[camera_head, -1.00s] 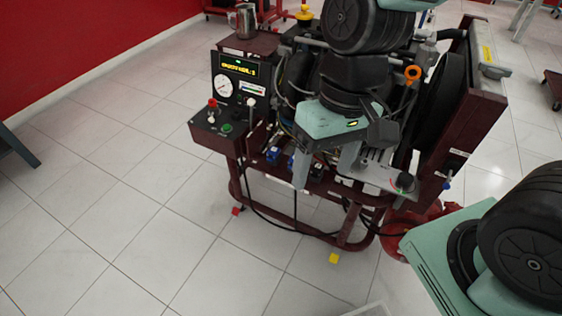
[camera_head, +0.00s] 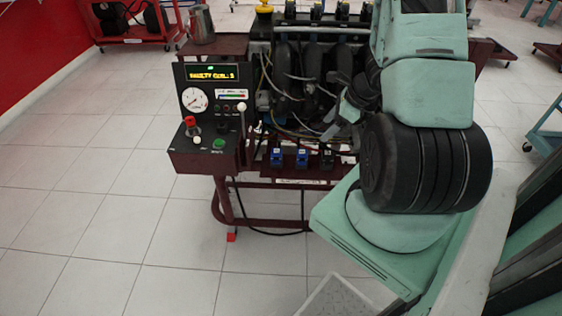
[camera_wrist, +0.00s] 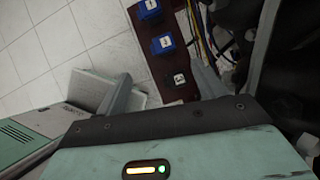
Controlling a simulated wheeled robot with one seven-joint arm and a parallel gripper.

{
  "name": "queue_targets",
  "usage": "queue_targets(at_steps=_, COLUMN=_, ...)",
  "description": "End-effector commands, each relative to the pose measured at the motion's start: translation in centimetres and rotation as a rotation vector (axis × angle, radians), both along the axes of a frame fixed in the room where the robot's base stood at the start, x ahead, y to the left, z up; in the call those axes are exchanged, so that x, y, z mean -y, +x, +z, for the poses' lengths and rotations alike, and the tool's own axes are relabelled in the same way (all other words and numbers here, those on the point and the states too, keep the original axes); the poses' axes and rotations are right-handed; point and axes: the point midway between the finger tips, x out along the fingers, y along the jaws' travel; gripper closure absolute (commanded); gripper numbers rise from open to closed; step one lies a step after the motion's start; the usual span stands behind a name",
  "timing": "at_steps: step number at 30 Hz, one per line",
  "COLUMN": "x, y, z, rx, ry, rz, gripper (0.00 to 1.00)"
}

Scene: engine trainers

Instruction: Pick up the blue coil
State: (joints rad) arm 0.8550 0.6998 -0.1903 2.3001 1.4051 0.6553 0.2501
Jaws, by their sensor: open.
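Two blue coils, one on the left (camera_head: 277,157) and one beside it (camera_head: 302,158), stand on the dark red shelf (camera_head: 255,171) at the engine trainer's front. A black coil (camera_head: 326,159) stands to their right. In the wrist view the blue coils (camera_wrist: 148,9) (camera_wrist: 163,44) lie beyond my fingertips, and the black coil (camera_wrist: 180,79) shows between the fingers. My gripper (camera_wrist: 160,73) is open, with nothing held.
The control box (camera_head: 207,150) with gauge, knobs and a lit "FAULTY COIL" display (camera_head: 210,73) stands left of the shelf. A metal jug (camera_head: 201,24) sits above it. Cables and hoses crowd the engine behind. A pale tray (camera_head: 345,297) is low in front. The left floor is clear.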

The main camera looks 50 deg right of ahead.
Motion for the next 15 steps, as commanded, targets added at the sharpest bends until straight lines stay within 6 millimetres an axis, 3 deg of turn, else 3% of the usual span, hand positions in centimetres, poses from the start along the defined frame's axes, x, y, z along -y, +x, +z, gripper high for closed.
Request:
queue_targets(at_steps=5, x=0.2, y=0.2, z=-2.0, rx=-0.007, ry=0.006, rz=-0.032, gripper=0.30)
queue_targets(at_steps=15, x=-1.7, y=3.4, z=-8.0, rx=-0.006, ry=0.005, rz=-0.025, gripper=0.30)
